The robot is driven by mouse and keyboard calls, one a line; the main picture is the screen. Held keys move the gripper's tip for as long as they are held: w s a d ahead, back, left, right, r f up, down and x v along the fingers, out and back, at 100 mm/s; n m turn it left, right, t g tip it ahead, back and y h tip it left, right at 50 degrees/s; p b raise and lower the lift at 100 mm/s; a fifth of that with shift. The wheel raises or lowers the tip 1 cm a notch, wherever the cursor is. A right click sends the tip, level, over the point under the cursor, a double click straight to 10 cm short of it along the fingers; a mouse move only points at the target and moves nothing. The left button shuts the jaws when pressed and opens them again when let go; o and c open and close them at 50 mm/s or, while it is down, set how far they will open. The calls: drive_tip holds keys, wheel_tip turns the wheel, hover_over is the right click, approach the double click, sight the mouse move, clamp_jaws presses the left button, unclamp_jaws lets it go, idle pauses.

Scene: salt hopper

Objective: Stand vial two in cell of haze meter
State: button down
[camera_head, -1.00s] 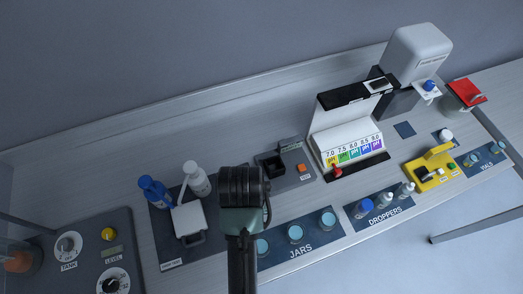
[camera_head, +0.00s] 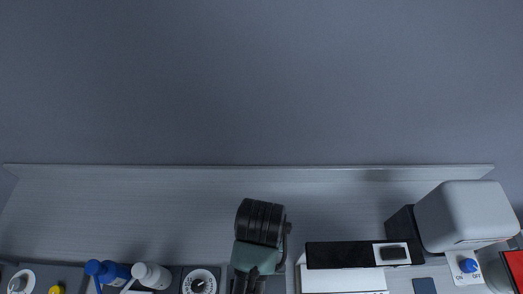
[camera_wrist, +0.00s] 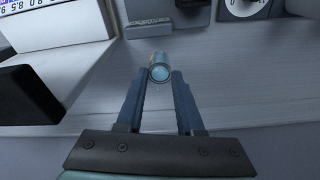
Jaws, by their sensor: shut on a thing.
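In the wrist view my gripper (camera_wrist: 159,78) is shut on a small round clear vial (camera_wrist: 159,67) with pale blue contents, seen end-on between the fingertips. I cannot read a number on it. A grey unit with a dark block (camera_wrist: 149,12), cut off by the top edge of the wrist view, lies beyond the vial and apart from it. It may be the haze meter, but its cell does not show clearly. In the head view my wrist (camera_head: 260,222) shows low in the middle; the fingers and vial are hidden there.
A white pH box with a black lid (camera_head: 345,254) stands to the right of my wrist. A grey-white machine (camera_head: 465,215) stands farther right. The rear bench top (camera_head: 130,205) is clear.

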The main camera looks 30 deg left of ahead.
drive_tip(key=f, duration=0.2)
drive_tip(key=s+f, duration=0.1)
drive_tip(key=f, duration=0.1)
drive_tip(key=shift+f+p, duration=0.35)
drive_tip(key=shift+f, duration=0.05)
drive_tip(key=shift+w+a+f, duration=0.1)
drive_tip(key=shift+f, duration=2.3)
drive_tip(key=shift+f, duration=0.1)
drive_tip(key=c, duration=0.5)
unclamp_jaws()
drive_tip(key=shift+c, duration=0.2)
wheel_tip(320, 180, up, 12)
drive_tip(key=s, duration=0.1)
drive_tip(key=shift+s+d, duration=0.2)
drive_tip(key=shift+d, duration=0.05)
drive_tip(key=shift+w, duration=0.1)
